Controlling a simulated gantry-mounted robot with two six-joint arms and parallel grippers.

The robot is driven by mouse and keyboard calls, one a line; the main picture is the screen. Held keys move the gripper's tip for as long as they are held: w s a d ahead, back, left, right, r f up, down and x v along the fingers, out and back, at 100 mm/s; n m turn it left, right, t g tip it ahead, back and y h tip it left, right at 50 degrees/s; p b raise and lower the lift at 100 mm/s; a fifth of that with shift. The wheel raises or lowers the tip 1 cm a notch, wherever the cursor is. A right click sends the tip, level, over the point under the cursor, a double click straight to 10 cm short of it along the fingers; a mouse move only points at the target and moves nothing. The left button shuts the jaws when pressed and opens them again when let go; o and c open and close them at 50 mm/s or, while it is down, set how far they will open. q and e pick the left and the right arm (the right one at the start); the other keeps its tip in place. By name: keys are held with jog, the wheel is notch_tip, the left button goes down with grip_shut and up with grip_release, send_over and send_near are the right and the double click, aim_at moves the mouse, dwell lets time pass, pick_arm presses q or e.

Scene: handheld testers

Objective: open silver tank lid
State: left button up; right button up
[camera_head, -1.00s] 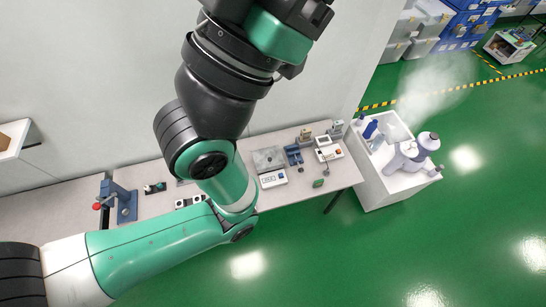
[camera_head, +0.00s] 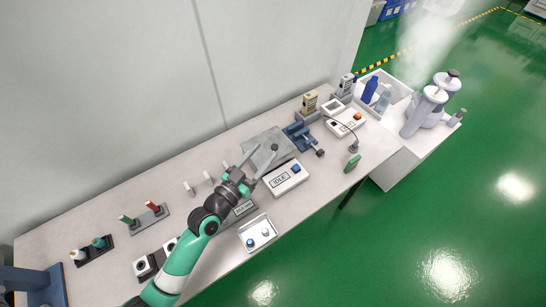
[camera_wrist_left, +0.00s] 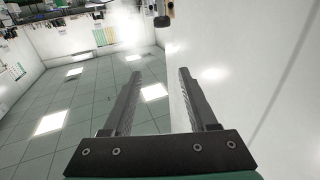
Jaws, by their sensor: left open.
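Two silver-lavender tanks stand close together on the white cart at the right of the head view: a front tank (camera_head: 424,113) and a rear tank (camera_head: 446,86). The rear tank has a dark cap (camera_head: 453,73) on its neck, and the front one has a pale top (camera_head: 435,91). Both look closed, though small at this distance. White vapour rises behind them. My left gripper (camera_head: 262,154) is over the workbench, well left of the tanks. Its fingers are apart and empty, as the left wrist view (camera_wrist_left: 158,75) also shows. My right gripper is out of view.
The workbench (camera_head: 330,185) holds a grey plate (camera_head: 268,147), a white IDLE box (camera_head: 287,179), a blue clamp (camera_head: 301,135) and a small tray (camera_head: 258,234). Green floor is clear at the lower right.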

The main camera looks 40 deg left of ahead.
aim_at(280, 148)
pick_arm(q)
notch_tip(280, 148, down, 5)
jog(key=s+b, duration=0.1)
jog(key=shift+g+y, duration=0.3)
jog(key=w+a, duration=0.1)
jog(key=w, duration=0.2)
jog(key=w+b, duration=0.1)
jog(key=w, duration=0.3)
jog(key=w+a+b, duration=0.1)
jog(key=w, duration=0.3)
jog(key=shift+w+a+f, duration=0.15)
jog(key=shift+w+a, duration=0.1)
jog(key=shift+a, duration=0.05)
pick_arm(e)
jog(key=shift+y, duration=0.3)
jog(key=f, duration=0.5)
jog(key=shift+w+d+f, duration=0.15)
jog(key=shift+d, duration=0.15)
pick_arm(q)
grip_shut()
